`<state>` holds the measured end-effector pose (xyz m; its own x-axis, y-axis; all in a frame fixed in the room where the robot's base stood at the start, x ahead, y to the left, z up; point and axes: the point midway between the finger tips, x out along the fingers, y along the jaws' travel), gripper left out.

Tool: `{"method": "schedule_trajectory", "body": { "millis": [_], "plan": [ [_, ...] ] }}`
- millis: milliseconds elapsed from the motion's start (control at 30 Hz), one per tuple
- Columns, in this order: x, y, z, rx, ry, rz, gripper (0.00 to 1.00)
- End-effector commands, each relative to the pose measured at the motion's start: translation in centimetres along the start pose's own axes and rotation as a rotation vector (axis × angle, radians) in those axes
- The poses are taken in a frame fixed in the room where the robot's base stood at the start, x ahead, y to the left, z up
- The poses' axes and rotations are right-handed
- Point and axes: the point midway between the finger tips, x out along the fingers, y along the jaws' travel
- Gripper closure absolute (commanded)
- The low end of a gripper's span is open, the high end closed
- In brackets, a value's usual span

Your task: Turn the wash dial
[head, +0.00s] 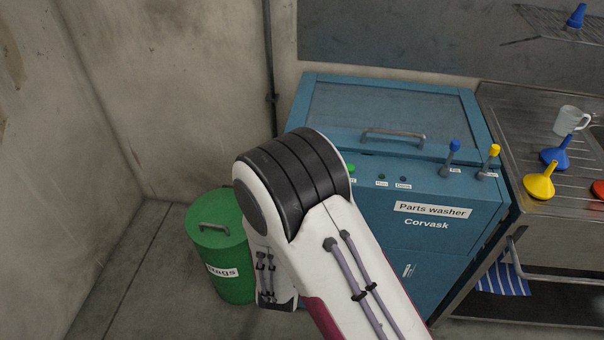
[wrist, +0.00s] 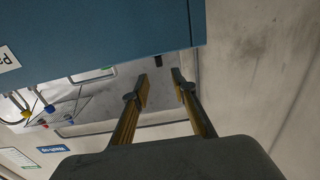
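The blue parts washer (head: 400,245) stands against the back wall with its lid down. Its panel has a green button (head: 351,168), small lamps labelled Run and Done, a blue-knobbed lever (head: 450,158) and a yellow-knobbed lever (head: 488,160). I cannot make out the wash dial in either view; my arm covers the left part of the panel in the head view. In the wrist view the washer's blue front (wrist: 110,40) fills the upper left. My gripper (wrist: 162,83) is open there, its two fingers apart with nothing between them. The head view does not show it.
A green rags bin (head: 222,255) stands left of the washer, partly behind my arm. To the right is a metal sink bench (head: 500,110) with a yellow funnel (head: 541,184), a blue funnel (head: 556,155) and a clear jug (head: 570,119). Floor at the left is clear.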

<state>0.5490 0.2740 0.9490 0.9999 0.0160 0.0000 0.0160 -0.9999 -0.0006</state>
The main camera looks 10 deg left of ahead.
Motion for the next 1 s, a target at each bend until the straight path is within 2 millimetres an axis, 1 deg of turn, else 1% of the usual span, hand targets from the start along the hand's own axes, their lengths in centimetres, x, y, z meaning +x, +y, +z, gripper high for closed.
{"method": "schedule_trajectory", "body": {
  "millis": [100, 300, 833, 1000],
  "plan": [
    [-1.1, 0.0, 0.0, -0.001, 0.000, 0.000, 0.74],
    [-1.9, 0.0, 0.0, -0.001, 0.000, -0.001, 0.74],
    [-1.9, 0.0, 0.0, 0.000, 0.000, 0.000, 0.74],
    [-1.9, 0.0, 0.6, 0.000, -0.023, 0.000, 0.74]
  ]
}}
